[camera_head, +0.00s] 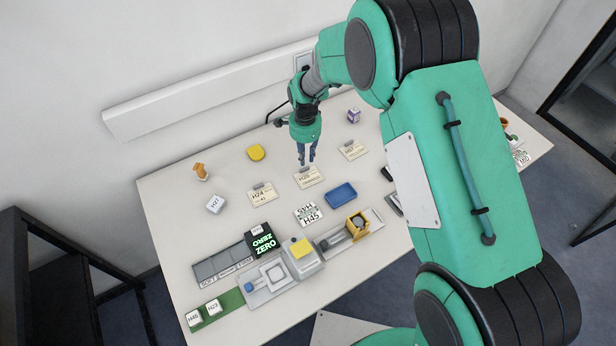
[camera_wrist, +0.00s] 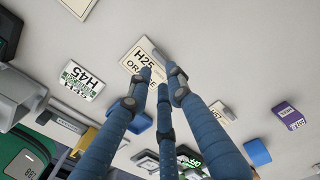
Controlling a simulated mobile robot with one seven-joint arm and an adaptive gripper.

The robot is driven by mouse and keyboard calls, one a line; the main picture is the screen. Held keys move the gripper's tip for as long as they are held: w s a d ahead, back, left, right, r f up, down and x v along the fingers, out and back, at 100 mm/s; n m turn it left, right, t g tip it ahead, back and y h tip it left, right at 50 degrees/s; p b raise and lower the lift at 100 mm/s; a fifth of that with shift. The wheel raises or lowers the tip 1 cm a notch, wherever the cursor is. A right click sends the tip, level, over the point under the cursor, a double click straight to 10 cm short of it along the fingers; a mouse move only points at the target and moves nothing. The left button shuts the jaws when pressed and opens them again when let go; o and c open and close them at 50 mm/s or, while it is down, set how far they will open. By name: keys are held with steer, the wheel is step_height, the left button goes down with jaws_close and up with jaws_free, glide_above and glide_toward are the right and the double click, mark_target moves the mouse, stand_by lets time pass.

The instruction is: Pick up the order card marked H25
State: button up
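The H25 order card (camera_wrist: 138,57) is a cream card with black print and a small grey clip at one edge. In the head view it appears to be the middle card (camera_head: 310,179), lying flat on the white table, its print too small to read surely. My gripper (camera_head: 307,160) points down just above the card's clip edge. Its blue fingers stand a little apart, with nothing seen between them. In the wrist view the fingertips (camera_wrist: 163,75) cover part of the card, and I cannot tell whether they touch it.
Similar cards lie left, marked H24 (camera_head: 262,195), and right (camera_head: 353,150). An H45 card (camera_head: 309,215) and a blue tray (camera_head: 341,194) lie in front. A yellow item (camera_head: 256,153) lies behind.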

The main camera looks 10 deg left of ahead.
mark_target(305, 169)
steer(key=shift+f, duration=0.6)
steer(key=shift+f, duration=0.15)
steer(key=shift+a+f+b, duration=0.1)
steer(key=shift+f+b, duration=0.5)
steer(key=shift+f, duration=1.85)
jaws_close()
